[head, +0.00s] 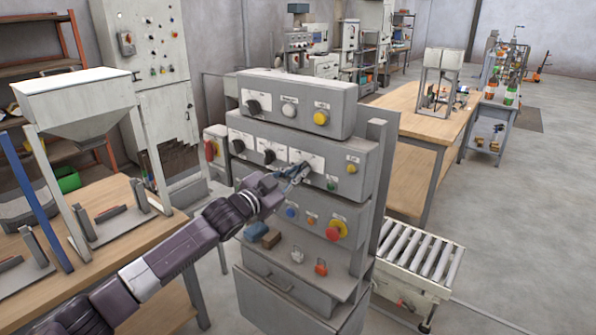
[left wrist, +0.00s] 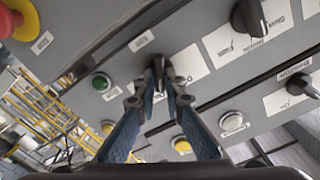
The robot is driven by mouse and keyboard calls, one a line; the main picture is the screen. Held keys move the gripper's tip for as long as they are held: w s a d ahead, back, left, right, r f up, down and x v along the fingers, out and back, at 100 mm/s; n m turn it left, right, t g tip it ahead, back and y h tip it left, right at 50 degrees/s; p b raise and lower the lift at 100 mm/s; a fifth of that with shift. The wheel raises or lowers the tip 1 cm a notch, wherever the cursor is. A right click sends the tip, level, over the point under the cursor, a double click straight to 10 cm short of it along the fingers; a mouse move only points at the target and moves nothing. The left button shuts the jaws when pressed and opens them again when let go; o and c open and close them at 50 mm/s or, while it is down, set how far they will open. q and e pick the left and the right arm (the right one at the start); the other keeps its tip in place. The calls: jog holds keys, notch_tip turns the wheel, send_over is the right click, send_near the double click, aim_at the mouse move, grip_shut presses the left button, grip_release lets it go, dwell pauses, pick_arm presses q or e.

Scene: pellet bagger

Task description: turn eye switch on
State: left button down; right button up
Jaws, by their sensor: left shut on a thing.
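The grey control panel (head: 262,130) stands in the middle of the head view with stacked rows of knobs and buttons. My left gripper (head: 297,172) is at the second row from the top, right of two black knobs, over a white label plate. In the left wrist view my left gripper (left wrist: 159,72) has its two fingers closed together on a small dark switch knob (left wrist: 158,62), which the fingertips mostly cover. The lettering is too small to read, so I cannot confirm that it is the eye switch. My right gripper is not in view.
Close by are a black knob (head: 268,156), a yellow button (head: 351,168), a green button (left wrist: 101,82) and a red emergency stop (head: 337,230). A roller conveyor (head: 420,255) stands right of the panel. A hopper (head: 75,100) stands over the wooden table at left.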

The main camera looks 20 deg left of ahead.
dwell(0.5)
pick_arm(q)
jog(key=c, duration=2)
grip_release()
jog(key=shift+s, duration=0.1)
jog(key=v, duration=1.1)
jog(key=shift+s+a, duration=0.15)
jog(key=shift+s, duration=0.25)
